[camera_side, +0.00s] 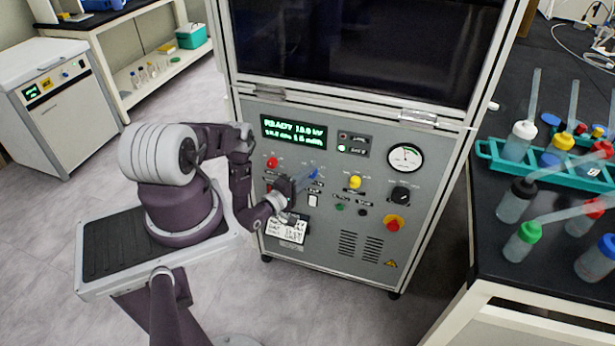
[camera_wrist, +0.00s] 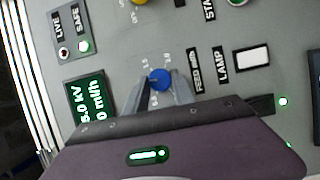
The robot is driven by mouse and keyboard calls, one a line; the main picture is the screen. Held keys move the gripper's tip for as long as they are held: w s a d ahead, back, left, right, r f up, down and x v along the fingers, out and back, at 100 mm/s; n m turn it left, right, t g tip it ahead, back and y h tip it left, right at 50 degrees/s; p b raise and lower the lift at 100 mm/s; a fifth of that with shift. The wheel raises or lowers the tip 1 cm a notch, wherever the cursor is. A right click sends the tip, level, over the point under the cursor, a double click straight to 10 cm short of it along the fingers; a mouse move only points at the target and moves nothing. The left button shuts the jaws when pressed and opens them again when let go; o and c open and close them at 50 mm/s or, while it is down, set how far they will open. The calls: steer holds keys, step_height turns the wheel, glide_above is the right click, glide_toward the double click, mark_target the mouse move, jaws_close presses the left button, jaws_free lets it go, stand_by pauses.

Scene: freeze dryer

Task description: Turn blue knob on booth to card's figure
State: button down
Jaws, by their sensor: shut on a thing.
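The blue knob (camera_side: 313,174) is on the grey front panel of the booth (camera_side: 330,240), below the green display (camera_side: 294,132). My gripper (camera_side: 302,180) reaches it from the left. In the wrist view the blue knob (camera_wrist: 160,78) shows between the two fingertips of my gripper (camera_wrist: 160,90), which is shut on it. Scale marks ring the knob, but its figures are too small to read surely. The white card (camera_side: 287,229) is on the lower left of the panel, partly behind my wrist; its print is not legible.
A white rocker switch (camera_wrist: 252,58) is close to the right of the blue knob. A bench with bottles stands right.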

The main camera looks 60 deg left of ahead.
stand_by(0.4)
steer(key=c, duration=1.1)
jaws_free()
steer(key=shift+o, duration=0.2)
steer(key=shift+r, duration=0.1)
